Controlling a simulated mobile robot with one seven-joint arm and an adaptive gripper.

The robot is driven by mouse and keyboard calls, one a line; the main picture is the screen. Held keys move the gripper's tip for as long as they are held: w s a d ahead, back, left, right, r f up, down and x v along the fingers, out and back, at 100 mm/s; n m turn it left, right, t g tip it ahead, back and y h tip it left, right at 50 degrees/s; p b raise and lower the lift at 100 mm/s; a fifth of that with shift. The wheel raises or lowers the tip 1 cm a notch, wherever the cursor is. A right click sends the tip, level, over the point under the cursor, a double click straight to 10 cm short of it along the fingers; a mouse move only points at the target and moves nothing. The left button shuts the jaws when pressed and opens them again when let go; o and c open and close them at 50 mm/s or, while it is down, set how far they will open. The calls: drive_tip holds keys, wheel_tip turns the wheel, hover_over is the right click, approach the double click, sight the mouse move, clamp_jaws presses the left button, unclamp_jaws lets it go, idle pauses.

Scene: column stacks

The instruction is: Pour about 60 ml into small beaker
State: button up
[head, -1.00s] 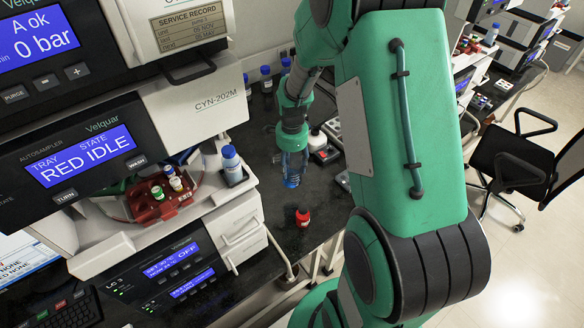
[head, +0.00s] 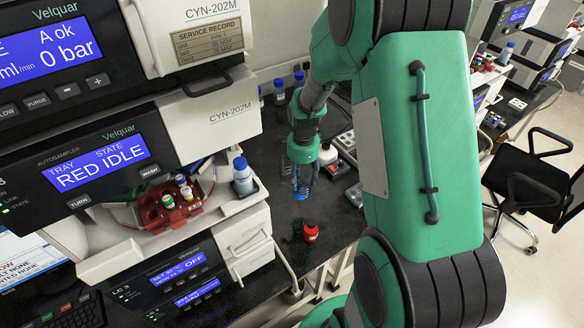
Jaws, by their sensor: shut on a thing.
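My gripper (head: 302,172) is in the middle of the head view, pointing down over the dark bench. It is shut on a clear vessel (head: 300,189) with blue in its lower part. The vessel looks about upright. The fingers and wrist hide its upper part, and I cannot tell if its base touches the bench. I cannot make out a small beaker in this view.
Blue-capped bottles (head: 279,90) stand at the back. The autosampler (head: 100,165) fills the left, with a blue-capped bottle (head: 242,178) on its ledge. Some dark bench around the red bottle is clear.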

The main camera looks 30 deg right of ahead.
drive_tip(key=w+d+r+m+p, duration=0.1)
drive_tip(key=w+r+m+p, duration=0.1)
drive_tip(key=w+r+p, duration=0.35)
drive_tip(key=w+d+r+m+p, duration=0.1)
drive_tip(key=w+r+m+p, duration=0.1)
drive_tip(key=w+p, duration=0.55)
drive_tip(key=w+a+f+m+p, duration=0.1)
drive_tip(key=w+m+p, duration=0.1)
drive_tip(key=w+p, duration=0.55)
drive_tip(key=w+a+f+m+p, duration=0.1)
drive_tip(key=w+f+m+p, duration=0.2)
drive_tip(key=w, duration=0.7)
wheel_tip(320, 180, down, 13)
drive_tip(key=p, duration=0.1)
drive_tip(key=shift+r, duration=0.15)
idle(0.4)
drive_tip(key=shift+p, duration=0.35)
